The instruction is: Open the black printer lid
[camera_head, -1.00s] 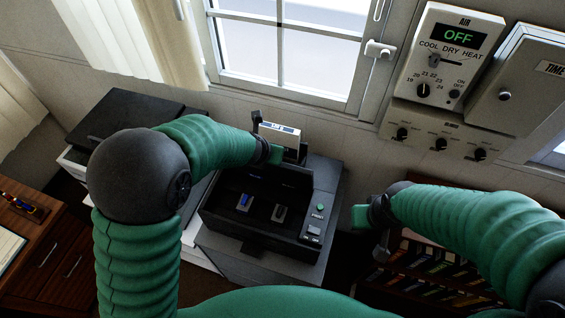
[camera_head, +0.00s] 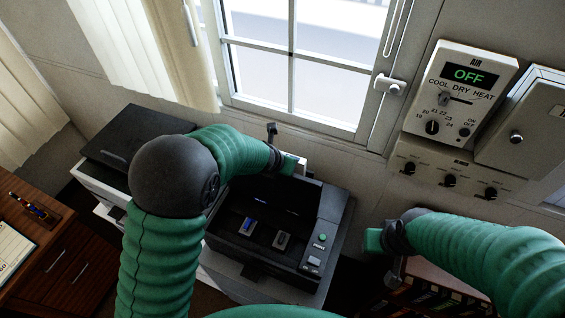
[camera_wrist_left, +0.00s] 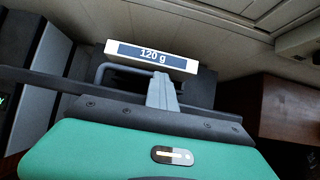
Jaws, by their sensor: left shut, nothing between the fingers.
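The black printer (camera_head: 333,232) stands in the middle of the head view. Its top is open, and a blue piece (camera_head: 248,227) and a grey piece (camera_head: 282,240) show inside. A dark panel at its back edge seems to be the raised lid, partly hidden by my left arm. My left gripper (camera_head: 287,164) is shut and empty at the back of the printer; whether it touches the lid I cannot tell. It also shows in the left wrist view (camera_wrist_left: 162,93), in front of a white box marked "120 g" (camera_wrist_left: 152,55). My right gripper (camera_head: 374,241) is right of the printer, holding unclear.
A second machine with a black top (camera_head: 135,140) stands at the left. A wooden desk (camera_head: 55,255) is at the far left. The window (camera_head: 295,60) and the wall control panel (camera_head: 460,90) are behind. A shelf of books (camera_head: 430,290) is at lower right.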

